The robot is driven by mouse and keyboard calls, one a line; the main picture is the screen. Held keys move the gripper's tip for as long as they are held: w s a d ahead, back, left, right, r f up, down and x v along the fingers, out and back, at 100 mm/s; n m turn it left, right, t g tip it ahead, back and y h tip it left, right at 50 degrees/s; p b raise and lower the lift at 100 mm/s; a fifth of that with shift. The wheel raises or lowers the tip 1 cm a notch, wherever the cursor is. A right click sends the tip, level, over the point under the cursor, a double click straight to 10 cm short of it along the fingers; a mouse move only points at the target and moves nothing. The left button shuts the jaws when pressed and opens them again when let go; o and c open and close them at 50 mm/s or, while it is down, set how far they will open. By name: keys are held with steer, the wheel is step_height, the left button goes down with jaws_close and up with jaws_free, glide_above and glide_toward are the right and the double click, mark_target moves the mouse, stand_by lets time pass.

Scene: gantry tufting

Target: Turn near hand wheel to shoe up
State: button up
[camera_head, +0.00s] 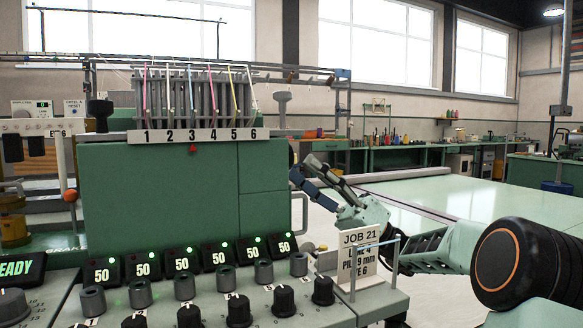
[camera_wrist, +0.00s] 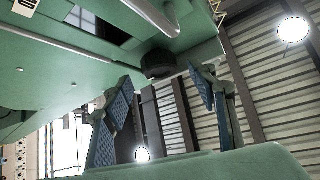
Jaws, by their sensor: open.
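My gripper (camera_head: 306,169) is raised at the right side of the green machine head (camera_head: 160,195), its fingers pointing at that side. In the wrist view the two blue-padded fingers of my gripper (camera_wrist: 160,84) stand wide apart with nothing between the pads. A dark round knob, which looks like the hand wheel (camera_wrist: 159,64), juts from the green housing (camera_wrist: 60,65) just beyond the fingertips and between them in the picture. I see no contact with it. Its turn position cannot be read, and I cannot make out the shoe.
A pale bar handle (camera_wrist: 152,14) is on the housing near the knob. A wide pale green table (camera_head: 490,195) spreads to the right.

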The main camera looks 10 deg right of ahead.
mark_target(291, 161)
steer(key=shift+x, duration=2.05)
steer(key=shift+c, duration=0.7)
steer(key=c, duration=1)
